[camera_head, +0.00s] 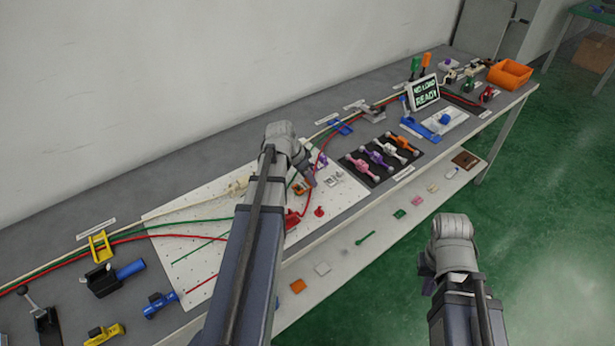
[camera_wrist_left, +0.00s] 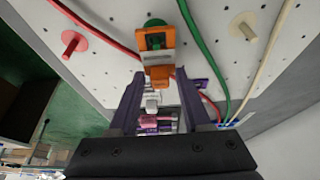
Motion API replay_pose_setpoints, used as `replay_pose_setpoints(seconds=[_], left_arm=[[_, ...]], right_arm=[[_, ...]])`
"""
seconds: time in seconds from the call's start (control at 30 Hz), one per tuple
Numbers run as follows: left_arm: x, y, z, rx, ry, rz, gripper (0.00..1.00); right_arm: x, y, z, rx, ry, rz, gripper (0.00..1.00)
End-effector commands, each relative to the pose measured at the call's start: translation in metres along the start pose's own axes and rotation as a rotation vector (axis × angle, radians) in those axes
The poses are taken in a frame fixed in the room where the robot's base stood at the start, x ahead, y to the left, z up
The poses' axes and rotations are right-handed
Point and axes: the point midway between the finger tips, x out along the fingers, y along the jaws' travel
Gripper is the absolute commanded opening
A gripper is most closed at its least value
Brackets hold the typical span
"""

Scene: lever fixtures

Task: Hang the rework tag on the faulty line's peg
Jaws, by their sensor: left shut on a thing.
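The rework tag appears to be the orange piece with a dark opening (camera_wrist_left: 160,58) between my left gripper's fingers (camera_wrist_left: 159,76); the gripper is shut on it. It also shows as a small orange patch in the head view (camera_head: 301,187), beside my left gripper (camera_head: 306,176) over the white pegboard (camera_head: 185,238). A green peg (camera_wrist_left: 154,22) is right behind the tag's upper end; I cannot tell whether the tag is around it. A red peg (camera_wrist_left: 74,42) and a cream peg (camera_wrist_left: 245,25) stand to either side. My right arm's end (camera_head: 452,240) is over the floor, its fingers unclear.
Red, green (camera_wrist_left: 203,60) and cream lines cross the board. A screen reading "NO LOAD READY" (camera_head: 425,93) stands farther along the bench. A dark mat (camera_head: 378,156) holds several coloured handles. An orange bin (camera_head: 510,75) is at the far end. A lower shelf (camera_head: 345,255) holds small loose pieces.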

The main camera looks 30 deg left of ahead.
Motion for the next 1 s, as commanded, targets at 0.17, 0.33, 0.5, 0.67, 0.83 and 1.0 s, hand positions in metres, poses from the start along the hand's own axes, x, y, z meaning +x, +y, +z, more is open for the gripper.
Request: replay_pose_setpoints(seconds=[0.17, 0.33, 0.5, 0.67, 0.83, 1.0], left_arm=[[0.004, 0.0, 0.002, 0.0, 0.0, 0.0, 0.0], [0.008, 0.0, 0.004, 0.0, 0.0, 0.0, 0.0], [0.011, 0.0, 0.005, 0.0, 0.0, 0.0, 0.0], [0.011, 0.0, 0.004, 0.0, 0.0, 0.0, 0.0], [0.011, 0.0, 0.004, 0.0, 0.0, 0.0, 0.58], [0.011, 0.0, 0.004, 0.0, 0.0, 0.0, 0.77]], right_arm=[[0.004, 0.0, 0.0, 0.0, 0.0, 0.0, 0.0], [0.009, -0.001, -0.001, 0.0, 0.0, 0.0, 0.0], [0.012, -0.001, -0.001, 0.0, 0.0, 0.0, 0.0], [0.012, -0.001, -0.001, 0.0, 0.0, 0.0, 0.0], [0.012, -0.001, -0.001, 0.0, 0.0, 0.0, 0.0], [0.012, -0.001, -0.001, 0.0, 0.0, 0.0, 0.0]])
